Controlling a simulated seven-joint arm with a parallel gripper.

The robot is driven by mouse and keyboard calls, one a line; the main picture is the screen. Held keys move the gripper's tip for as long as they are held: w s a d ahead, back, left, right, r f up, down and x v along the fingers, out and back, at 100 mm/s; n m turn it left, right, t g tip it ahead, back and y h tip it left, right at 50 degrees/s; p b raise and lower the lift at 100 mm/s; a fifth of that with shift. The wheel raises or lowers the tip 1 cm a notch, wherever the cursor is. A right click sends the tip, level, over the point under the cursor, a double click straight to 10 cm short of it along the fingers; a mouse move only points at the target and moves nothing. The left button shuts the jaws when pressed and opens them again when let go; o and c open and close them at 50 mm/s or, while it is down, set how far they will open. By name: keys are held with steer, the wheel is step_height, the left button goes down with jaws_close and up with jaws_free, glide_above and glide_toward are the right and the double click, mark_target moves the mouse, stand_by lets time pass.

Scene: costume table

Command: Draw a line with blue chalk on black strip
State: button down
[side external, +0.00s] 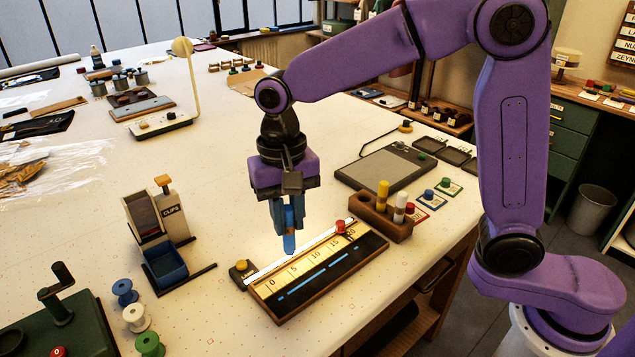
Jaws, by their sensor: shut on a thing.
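My gripper (287,213) is shut on a blue chalk (289,242) that points downward. The chalk's lower end appears above the back edge of the wooden ruler board; I cannot tell its exact height. The black strip (372,246) runs along the front of this board, beside a pale scale (293,278) marked 0, 5, 10, 15 and on. Several blue dashes (318,275) lie in a row along the strip.
A clips dispenser (158,225) stands left.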

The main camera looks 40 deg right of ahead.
steer(key=shift+s+a+f, duration=0.3)
steer(key=shift+a+f, duration=0.25)
steer(key=shift+f, duration=0.45)
steer(key=shift+s+a+f, duration=0.35)
steer(key=shift+a+f, duration=0.15)
steer(key=shift+f, duration=0.45)
steer(key=shift+s+a+f, duration=0.3)
steer(key=shift+a+f, duration=0.25)
steer(key=shift+f, duration=0.45)
steer(key=shift+f, duration=0.6)
steer(key=shift+d, duration=0.2)
steer(key=shift+d, duration=0.85)
steer(key=shift+d, duration=0.25)
steer(key=shift+d, duration=0.75)
